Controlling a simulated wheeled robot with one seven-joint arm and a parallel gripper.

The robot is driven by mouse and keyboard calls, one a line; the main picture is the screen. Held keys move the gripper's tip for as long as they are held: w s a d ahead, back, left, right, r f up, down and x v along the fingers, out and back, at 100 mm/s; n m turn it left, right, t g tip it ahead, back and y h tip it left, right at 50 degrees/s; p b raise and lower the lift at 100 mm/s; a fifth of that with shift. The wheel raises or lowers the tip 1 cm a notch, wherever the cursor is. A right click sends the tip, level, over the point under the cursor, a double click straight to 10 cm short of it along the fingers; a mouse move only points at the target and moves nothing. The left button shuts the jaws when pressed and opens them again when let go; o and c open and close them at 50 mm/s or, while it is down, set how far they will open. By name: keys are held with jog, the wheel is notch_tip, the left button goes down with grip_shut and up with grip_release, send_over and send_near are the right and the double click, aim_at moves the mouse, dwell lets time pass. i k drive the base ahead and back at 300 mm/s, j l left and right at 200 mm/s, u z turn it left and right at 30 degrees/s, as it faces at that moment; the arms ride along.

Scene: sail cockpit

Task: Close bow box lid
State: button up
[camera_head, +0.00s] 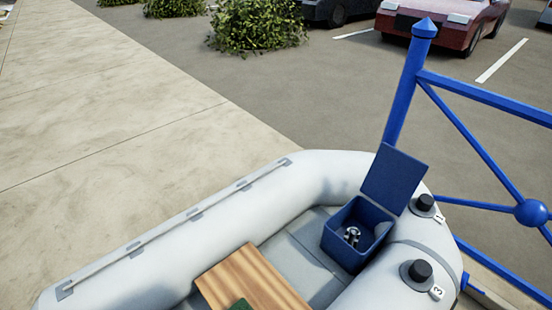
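The bow box is a small dark blue box (345,260) in the bow of a grey inflatable boat, at the lower right of the head view. Its flat blue lid (394,178) stands open, tilted up and back from the box's far right edge. A metallic object (351,236) and a pale rounded thing (376,236) show inside the box; I cannot tell exactly what they are. My gripper is not in view.
The boat's inflated tube (230,205) curls around the box. Black valve caps (416,272) sit on the tube right of it. A wooden seat board (252,280) lies left of the box. A blue railing (485,95) stands at the right. Concrete pavement (90,120) is clear at left.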

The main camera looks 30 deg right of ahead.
aim_at(393, 177)
jog(key=l+z, duration=0.3)
jog(key=z, duration=0.2)
jog(key=i+l+z, duration=0.1)
jog(key=l+z, duration=0.2)
jog(key=z, duration=0.2)
jog(key=i+l+z, duration=0.1)
jog(key=l+z, duration=0.15)
jog(key=z, duration=0.2)
